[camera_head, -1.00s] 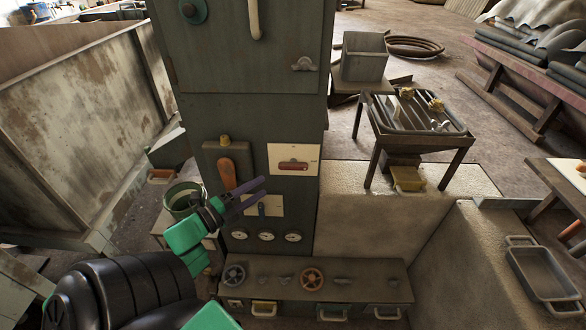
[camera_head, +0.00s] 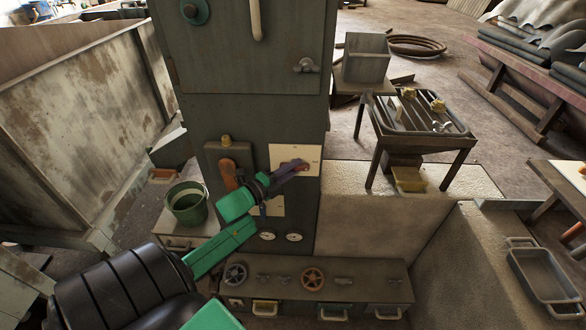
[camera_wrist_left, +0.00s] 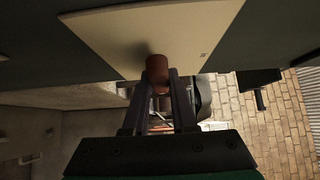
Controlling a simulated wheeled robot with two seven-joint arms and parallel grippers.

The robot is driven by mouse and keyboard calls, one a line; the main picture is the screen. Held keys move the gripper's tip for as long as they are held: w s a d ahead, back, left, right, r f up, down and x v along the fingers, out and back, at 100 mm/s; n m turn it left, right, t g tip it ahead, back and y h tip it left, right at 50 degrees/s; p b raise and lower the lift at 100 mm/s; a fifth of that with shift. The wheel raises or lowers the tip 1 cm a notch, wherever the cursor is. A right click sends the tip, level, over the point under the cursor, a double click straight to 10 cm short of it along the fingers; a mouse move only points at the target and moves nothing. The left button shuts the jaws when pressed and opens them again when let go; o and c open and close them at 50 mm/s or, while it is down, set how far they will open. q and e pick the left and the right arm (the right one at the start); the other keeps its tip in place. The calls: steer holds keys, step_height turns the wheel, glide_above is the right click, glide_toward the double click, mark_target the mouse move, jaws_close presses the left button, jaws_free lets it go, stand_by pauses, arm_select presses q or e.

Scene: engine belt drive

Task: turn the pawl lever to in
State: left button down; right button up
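The pawl lever, a red-brown handle (camera_head: 304,168) on a pale plate (camera_head: 311,153), sits on the front of the dark green cabinet. In the left wrist view its rounded end (camera_wrist_left: 157,70) shows close up at my left fingertips, with the pale plate (camera_wrist_left: 150,30) behind it. My left gripper (camera_head: 292,170) is at the handle and hides most of it in the head view. In the left wrist view the two dark fingers (camera_wrist_left: 160,85) stand apart on either side of the handle's end; whether they press on it is unclear. My right gripper is out of view.
An orange lever (camera_head: 228,172) is left of my gripper. Gauges (camera_head: 293,237) and a lower plate are partly behind my arm. Below, a bench carries handwheels (camera_head: 312,278). A green bucket (camera_head: 186,205) stands left, and a slatted table (camera_head: 420,140) stands right.

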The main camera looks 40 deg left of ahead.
arm_select(q)
steer(key=shift+f+n+t+b, duration=0.3)
steer(key=shift+n+t+b, duration=0.25)
steer(key=shift+b, duration=0.55)
steer(key=n+t+y+b, duration=0.2)
steer(key=n+b, duration=0.2)
steer(key=n+t+y+b, duration=0.1)
steer(key=n+t+b, duration=0.2)
steer(key=n+b, duration=0.1)
steer(key=shift+f+y+b, duration=0.2)
steer(key=shift+y+b, duration=0.15)
steer(key=shift+y, duration=0.05)
steer(key=n+t+y+b, duration=0.1)
steer(key=n+y+b, duration=0.1)
steer(key=n+y, duration=0.1)
steer(key=shift+d+n+y, duration=0.1)
steer(key=shift+n+y, duration=0.2)
steer(key=shift+n, duration=0.55)
steer(key=n+y+b, duration=0.2)
steer(key=n+y, duration=0.4)
steer(key=shift+w+r+n+g, duration=0.1)
steer(key=shift+n+g, duration=0.15)
steer(key=shift+n, duration=0.15)
steer(key=shift+r+n+g+y+b, duration=0.1)
steer(key=shift+n+g+y+b, duration=0.2)
steer(key=shift+n+g+y, duration=0.7)
steer(key=shift+n+g+y+b, duration=0.3)
steer(key=shift+n+y, duration=1.2)
steer(key=shift+n, duration=0.4)
